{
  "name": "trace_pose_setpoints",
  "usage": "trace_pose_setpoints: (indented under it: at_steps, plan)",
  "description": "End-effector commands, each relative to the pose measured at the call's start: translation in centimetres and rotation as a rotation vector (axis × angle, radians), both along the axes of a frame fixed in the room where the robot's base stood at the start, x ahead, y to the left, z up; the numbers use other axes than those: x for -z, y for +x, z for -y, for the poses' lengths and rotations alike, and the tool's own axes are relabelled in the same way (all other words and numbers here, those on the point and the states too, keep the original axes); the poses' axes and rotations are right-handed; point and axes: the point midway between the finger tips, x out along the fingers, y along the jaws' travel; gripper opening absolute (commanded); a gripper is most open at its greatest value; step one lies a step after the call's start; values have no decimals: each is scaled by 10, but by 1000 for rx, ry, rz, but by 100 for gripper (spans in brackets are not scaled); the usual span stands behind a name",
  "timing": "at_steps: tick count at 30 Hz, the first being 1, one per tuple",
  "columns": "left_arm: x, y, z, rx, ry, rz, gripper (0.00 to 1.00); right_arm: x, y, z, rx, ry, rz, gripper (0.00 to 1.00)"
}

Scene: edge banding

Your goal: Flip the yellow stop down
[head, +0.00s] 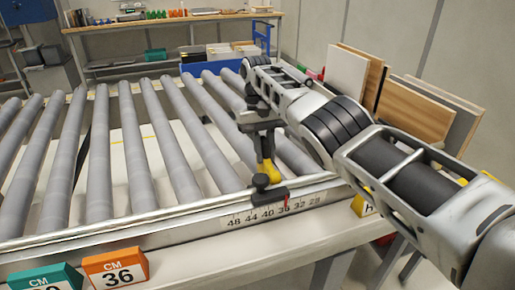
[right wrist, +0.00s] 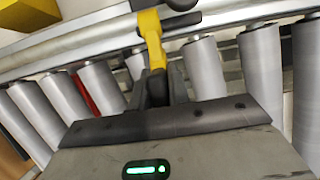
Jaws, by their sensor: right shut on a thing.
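The yellow stop (head: 268,172) sits on a black clamp (head: 270,194) on the scaled front rail of the roller table, near the marks 36 and 40. It reaches from a black knob up to my right gripper (head: 264,155). The right gripper is shut on the stop's free end, just behind the rail and above the rollers. In the right wrist view the yellow stop (right wrist: 152,38) runs from the dark knob at the top into the fingers (right wrist: 157,85). The fingers hide the stop's end. My left gripper is not in view.
Grey rollers (head: 138,155) fill the table, with a scaled metal rail (head: 215,226) along the front. Orange (head: 115,268) and green (head: 45,277) number blocks stand at the front left. Boards (head: 415,108) lean behind my right arm. A workbench (head: 170,22) is at the back.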

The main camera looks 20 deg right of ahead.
Motion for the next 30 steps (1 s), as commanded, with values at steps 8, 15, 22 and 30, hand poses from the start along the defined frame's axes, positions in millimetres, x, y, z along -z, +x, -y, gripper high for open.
trace_pose_setpoints:
  at_steps: [8, 15, 22, 30]
  plan:
    - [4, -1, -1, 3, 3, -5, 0, 8, -6, 0, 2, 3, -40, 0]
    - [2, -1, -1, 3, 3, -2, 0, 9, -7, 0, 1, 3, -43, 0]
    - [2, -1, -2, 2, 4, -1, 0, 7, -6, 0, 1, 3, -41, 36]
    - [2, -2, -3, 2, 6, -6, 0, 2, -6, 1, 2, 3, -37, 36]
